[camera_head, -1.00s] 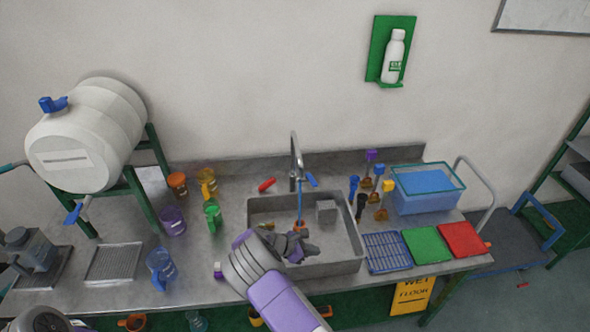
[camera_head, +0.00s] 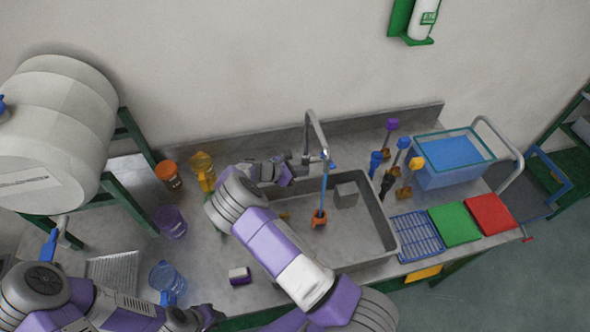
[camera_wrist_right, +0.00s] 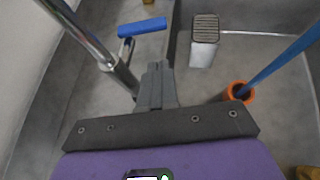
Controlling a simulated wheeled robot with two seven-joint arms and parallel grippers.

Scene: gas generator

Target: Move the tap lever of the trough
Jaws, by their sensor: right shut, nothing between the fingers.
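The trough (camera_head: 372,251) is a grey metal basin set in the bench. Its metal tap (camera_head: 311,128) rises at the back rim. A blue tap lever (camera_wrist_right: 142,27) shows in the right wrist view, beside the tap's base (camera_wrist_right: 124,75). The red lever is hidden from view. My right gripper (camera_head: 288,172) is shut and empty, just left of the tap at the back left of the trough. Its fingertips (camera_wrist_right: 157,70) are close to the tap base; I cannot tell whether they touch. My left gripper (camera_head: 212,316) is low at the front edge, its jaws unclear.
Several upright coloured-handled tools stand right of the tap, before a blue-filled tub (camera_head: 452,165). Cups, including a purple one (camera_head: 170,221), stand left.

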